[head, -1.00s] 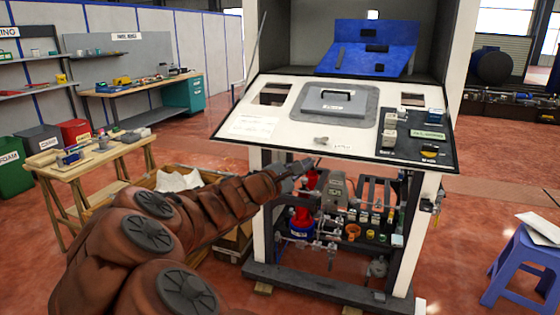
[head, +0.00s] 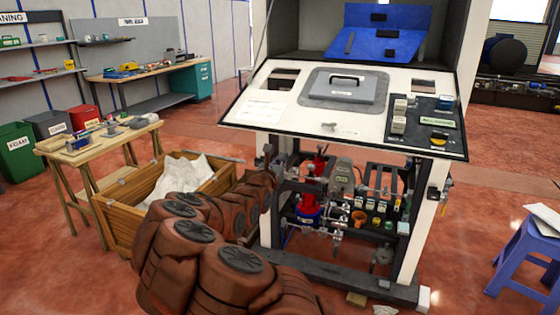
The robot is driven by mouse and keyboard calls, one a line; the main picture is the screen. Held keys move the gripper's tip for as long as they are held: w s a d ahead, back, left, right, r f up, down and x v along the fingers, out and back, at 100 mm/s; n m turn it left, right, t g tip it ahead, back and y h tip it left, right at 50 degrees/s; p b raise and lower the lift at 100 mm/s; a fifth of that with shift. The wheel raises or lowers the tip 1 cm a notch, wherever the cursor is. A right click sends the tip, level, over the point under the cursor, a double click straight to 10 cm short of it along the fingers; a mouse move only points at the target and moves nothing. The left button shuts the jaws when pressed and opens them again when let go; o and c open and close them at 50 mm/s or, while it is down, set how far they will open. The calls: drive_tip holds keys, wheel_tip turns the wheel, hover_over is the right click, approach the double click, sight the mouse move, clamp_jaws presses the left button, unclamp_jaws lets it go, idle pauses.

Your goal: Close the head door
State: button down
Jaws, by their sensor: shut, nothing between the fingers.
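The dispenser cabinet stands right of centre, its upper head open at the front. A wide white panel (head: 292,90) with a black edge slopes outward below that opening; I take it for the head door, standing open. It carries a grey lid with a black handle (head: 346,80) and a dark control block (head: 420,122). A blue board (head: 373,45) leans inside the head. My gripper (head: 268,156) shows only as a small dark tip beyond my brown arm, below the panel's left part, near the cabinet's left leg. It is shut and holds nothing; most of it is hidden.
Valves, a red vessel (head: 309,203) and small parts fill the cabinet's lower frame. A wooden crate (head: 122,212) with white sheeting stands left of my arm, beside a wooden trestle table (head: 78,153). A purple stool (head: 522,262) stands at right. Red floor is open at the front right.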

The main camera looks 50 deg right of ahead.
drive_tip(key=w+d+r+p, duration=0.1)
drive_tip(key=d+r+p, duration=0.2)
drive_tip(key=d+r, duration=0.1)
drive_tip(key=shift+w+d, duration=0.3)
idle(0.4)
drive_tip(key=shift+r, duration=0.1)
